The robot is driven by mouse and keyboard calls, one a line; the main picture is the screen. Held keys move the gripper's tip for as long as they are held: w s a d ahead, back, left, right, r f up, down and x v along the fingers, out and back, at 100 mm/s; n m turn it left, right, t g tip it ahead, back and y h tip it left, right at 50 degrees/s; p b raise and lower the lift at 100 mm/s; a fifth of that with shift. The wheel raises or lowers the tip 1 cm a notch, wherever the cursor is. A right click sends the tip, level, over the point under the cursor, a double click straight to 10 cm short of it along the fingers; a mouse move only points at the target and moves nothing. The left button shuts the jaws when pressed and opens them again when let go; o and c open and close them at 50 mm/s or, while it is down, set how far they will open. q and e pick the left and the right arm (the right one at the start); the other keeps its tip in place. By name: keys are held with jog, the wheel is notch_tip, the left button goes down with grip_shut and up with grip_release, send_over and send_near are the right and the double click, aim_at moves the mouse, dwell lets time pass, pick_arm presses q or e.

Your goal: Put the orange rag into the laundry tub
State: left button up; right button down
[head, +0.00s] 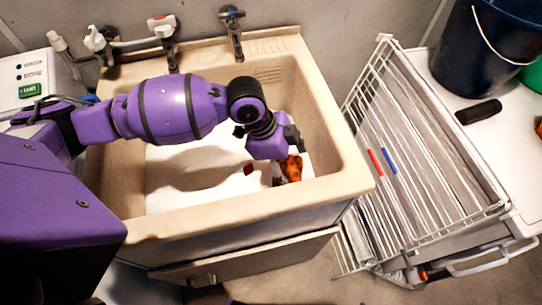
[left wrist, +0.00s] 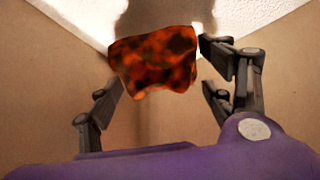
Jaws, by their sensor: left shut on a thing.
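The orange rag (head: 292,168) is a crumpled orange cloth with dark blotches. My left gripper (head: 278,172) is shut on it, inside the outline of the beige laundry tub (head: 335,150) near its right wall. In the left wrist view the rag (left wrist: 155,62) sits between the fingers of the left gripper (left wrist: 160,75), with a tub wall and a white floor behind it. I cannot tell whether the rag touches the tub's bottom. My right gripper is not in view.
Taps (head: 232,30) stand along the tub's back edge. A white wire drying rack (head: 400,150) with a red and a blue peg is on the right. A dark blue bucket (head: 480,50) stands behind it. A washer panel (head: 32,78) is at the left.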

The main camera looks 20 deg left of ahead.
pick_arm(q)
notch_tip(320, 180, down, 9)
jog(key=shift+r+b, duration=0.1)
jog(key=shift+b, duration=0.25)
jog(key=shift+f, duration=0.2)
jog(key=o, duration=1.3)
jog(key=shift+c, duration=0.2)
jog(key=p+v, duration=0.1)
jog(key=v, duration=1.1)
jog(key=shift+r, duration=0.2)
